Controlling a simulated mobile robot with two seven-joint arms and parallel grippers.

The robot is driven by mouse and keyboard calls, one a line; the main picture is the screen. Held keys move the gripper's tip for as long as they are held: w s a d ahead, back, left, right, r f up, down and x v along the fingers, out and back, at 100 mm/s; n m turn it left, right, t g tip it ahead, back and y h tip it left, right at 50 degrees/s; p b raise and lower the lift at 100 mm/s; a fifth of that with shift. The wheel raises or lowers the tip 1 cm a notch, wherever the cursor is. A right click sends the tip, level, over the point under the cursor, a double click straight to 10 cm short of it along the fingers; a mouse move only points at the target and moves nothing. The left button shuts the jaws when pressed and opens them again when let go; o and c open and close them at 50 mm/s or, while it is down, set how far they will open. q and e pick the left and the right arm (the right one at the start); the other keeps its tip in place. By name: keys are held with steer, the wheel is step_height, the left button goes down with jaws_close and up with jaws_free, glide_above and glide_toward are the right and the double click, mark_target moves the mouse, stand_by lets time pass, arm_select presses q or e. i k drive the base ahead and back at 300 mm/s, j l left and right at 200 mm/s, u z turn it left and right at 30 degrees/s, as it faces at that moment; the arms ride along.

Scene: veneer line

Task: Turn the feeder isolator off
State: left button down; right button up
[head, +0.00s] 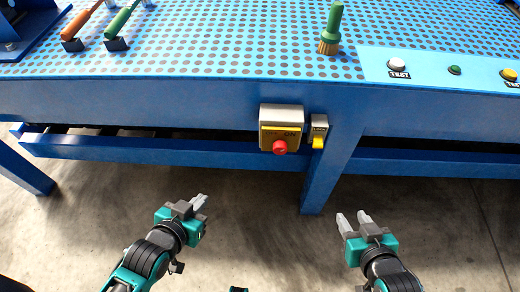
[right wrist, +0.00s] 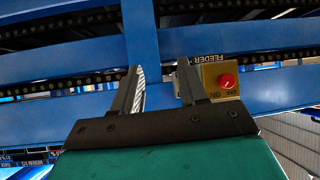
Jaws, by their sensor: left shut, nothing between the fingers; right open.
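Under the front edge of the blue table, in the head view, hangs a grey box with a yellow band (head: 281,117) and a round red knob (head: 280,147). Just right of it is a smaller grey box with a yellow piece (head: 318,142). Which one is the feeder isolator is unclear here. In the right wrist view a red knob (right wrist: 227,81) sits on a yellow face, beside an upside-down "FEEDER" label; a finger partly covers that area. My right gripper (head: 353,218) is open and empty, below and right of the boxes. My left gripper (head: 203,202) is shut, empty, below and left.
A blue table leg (head: 325,175) stands just right of the boxes, and a blue crossbar (head: 150,149) runs behind. On the perforated top are a green brush (head: 331,25), two more handled tools, and a panel with several buttons (head: 454,70). The floor around both grippers is clear.

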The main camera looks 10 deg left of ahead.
mark_target(280, 147)
steer(key=j, duration=0.75)
steer(key=k+j, duration=0.1)
steer(key=j, duration=0.7)
